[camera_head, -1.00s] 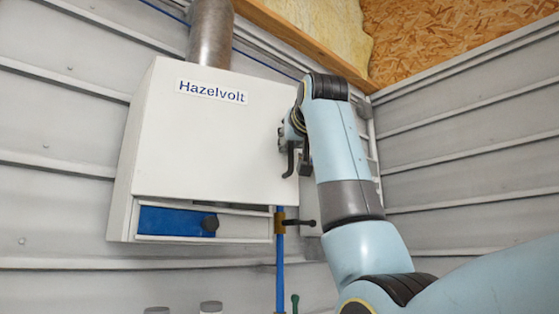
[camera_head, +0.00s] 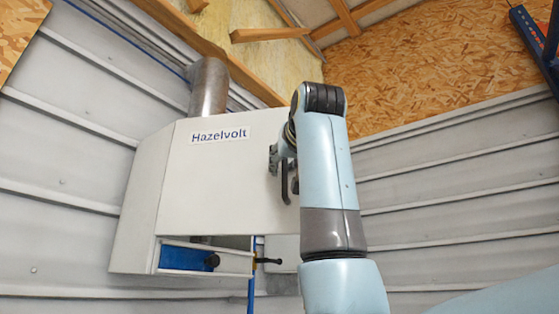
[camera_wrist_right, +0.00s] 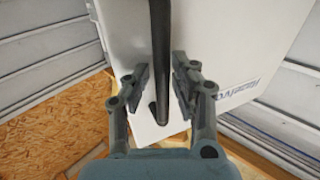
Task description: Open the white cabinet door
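The white cabinet (camera_head: 215,180) with a "Hazelvolt" label hangs on the ribbed wall. Its front door looks closed in the head view, though my arm covers its right edge. A black bar handle (camera_head: 284,182) stands on the door near that edge. My right gripper (camera_head: 279,158) is at the handle. In the right wrist view, the handle (camera_wrist_right: 160,60) runs between the two fingers of my right gripper (camera_wrist_right: 162,85). The fingers are apart, with small gaps showing beside the bar. My left gripper is not in view.
A metal pipe (camera_head: 209,88) rises from the cabinet top. Below the door are a blue panel (camera_head: 184,257) with a dark knob (camera_head: 211,262) and a blue pipe with a black-handled valve (camera_head: 266,261).

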